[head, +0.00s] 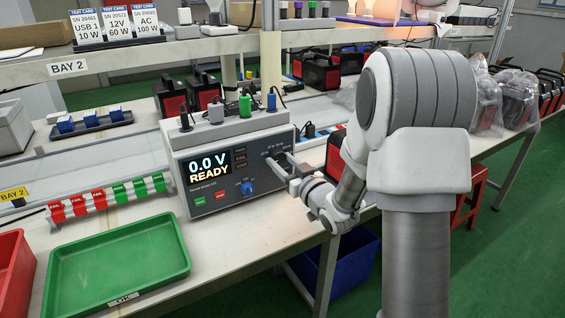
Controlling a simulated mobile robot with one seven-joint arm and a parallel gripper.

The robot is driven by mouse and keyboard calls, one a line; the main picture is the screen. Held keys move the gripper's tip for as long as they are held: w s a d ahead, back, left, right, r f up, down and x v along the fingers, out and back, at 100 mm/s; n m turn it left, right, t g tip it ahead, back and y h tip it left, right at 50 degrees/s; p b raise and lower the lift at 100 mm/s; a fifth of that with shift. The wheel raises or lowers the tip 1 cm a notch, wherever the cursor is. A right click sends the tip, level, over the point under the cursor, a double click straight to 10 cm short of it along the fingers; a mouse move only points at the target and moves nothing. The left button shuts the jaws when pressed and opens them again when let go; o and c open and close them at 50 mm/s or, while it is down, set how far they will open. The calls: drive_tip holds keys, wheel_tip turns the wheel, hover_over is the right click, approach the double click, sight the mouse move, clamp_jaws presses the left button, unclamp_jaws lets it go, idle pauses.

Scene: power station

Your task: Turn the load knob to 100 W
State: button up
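The grey test unit (222,140) stands on the bench, its display reading "0.0 V READY". A blue round knob (248,187) sits low on its front panel, with small markings around it that I cannot read. My gripper (279,160) is at the right part of the panel, to the right of and above the blue knob.
Colored plugs, one green (245,105), stand on top of the unit. A green tray (120,262) lies in front on the left, beside a strip of red and green tags (108,198). Test cards (117,22) stand on the shelf. Black-and-red packs (318,72) stand behind.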

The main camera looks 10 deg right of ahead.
clamp_jaws()
